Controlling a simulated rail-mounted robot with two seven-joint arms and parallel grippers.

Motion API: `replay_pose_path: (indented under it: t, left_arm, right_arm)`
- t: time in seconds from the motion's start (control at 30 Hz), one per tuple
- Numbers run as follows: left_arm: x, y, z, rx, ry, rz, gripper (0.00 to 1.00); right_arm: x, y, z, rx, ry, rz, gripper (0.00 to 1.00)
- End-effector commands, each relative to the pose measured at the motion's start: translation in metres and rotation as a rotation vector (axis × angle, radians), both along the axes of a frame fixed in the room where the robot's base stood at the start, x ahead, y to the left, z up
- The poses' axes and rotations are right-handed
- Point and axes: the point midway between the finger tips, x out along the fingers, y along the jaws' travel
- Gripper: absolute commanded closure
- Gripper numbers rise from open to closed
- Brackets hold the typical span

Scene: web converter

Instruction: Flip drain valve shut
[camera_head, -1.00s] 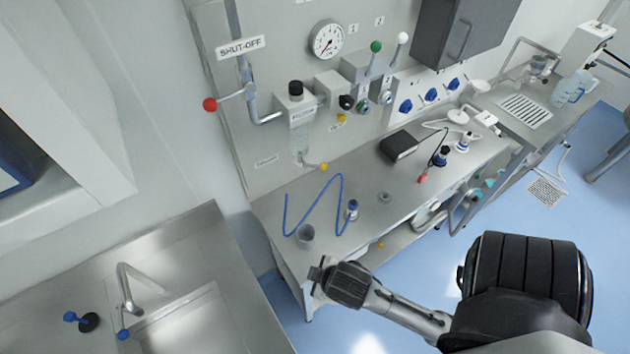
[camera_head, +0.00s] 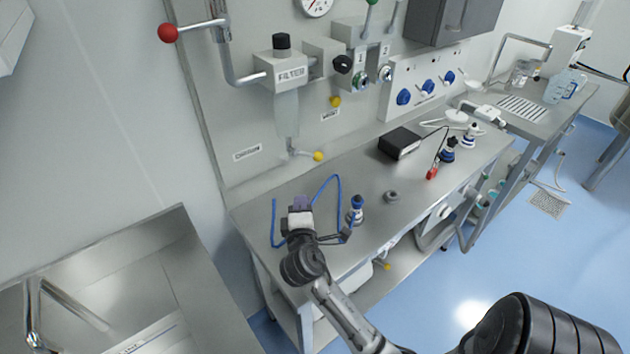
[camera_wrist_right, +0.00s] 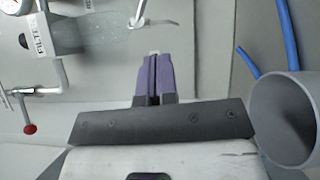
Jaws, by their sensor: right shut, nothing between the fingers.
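The drain valve (camera_head: 291,149) is at the bottom of the clear filter bowl (camera_head: 287,112) on the panel. Its thin lever points right and slightly down to a yellow ball (camera_head: 318,156). In the right wrist view the drain valve's lever (camera_wrist_right: 153,22) shows at the top edge; its yellow ball is not visible there. My right gripper (camera_head: 302,201) is over the bench's near left end, below and apart from the valve. Its purple fingers (camera_wrist_right: 153,72) are shut with nothing between them. My left gripper is not in view.
A red-ball lever (camera_head: 168,33) is higher at left. The panel front below the valve is clear.

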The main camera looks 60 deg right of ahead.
Motion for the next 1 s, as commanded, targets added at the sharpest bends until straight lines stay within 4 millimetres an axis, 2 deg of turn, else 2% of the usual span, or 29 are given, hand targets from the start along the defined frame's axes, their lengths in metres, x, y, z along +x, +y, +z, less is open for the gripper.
replay_pose_path:
  t: [0.03,0.27,0.73,1.0]
  left_arm:
    - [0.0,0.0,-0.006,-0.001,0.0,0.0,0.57]
    - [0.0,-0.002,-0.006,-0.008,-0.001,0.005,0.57]
    - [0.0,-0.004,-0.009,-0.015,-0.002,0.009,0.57]
    - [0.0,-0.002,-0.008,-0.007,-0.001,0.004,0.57]
  right_arm:
    - [0.001,-0.002,-0.003,-0.015,0.003,-0.006,1.0]
    - [0.012,-0.018,0.001,-0.038,0.01,-0.011,1.0]
    - [0.057,-0.089,0.006,-0.034,0.009,-0.012,1.0]
    - [0.049,-0.118,0.009,-0.033,0.009,-0.01,1.0]
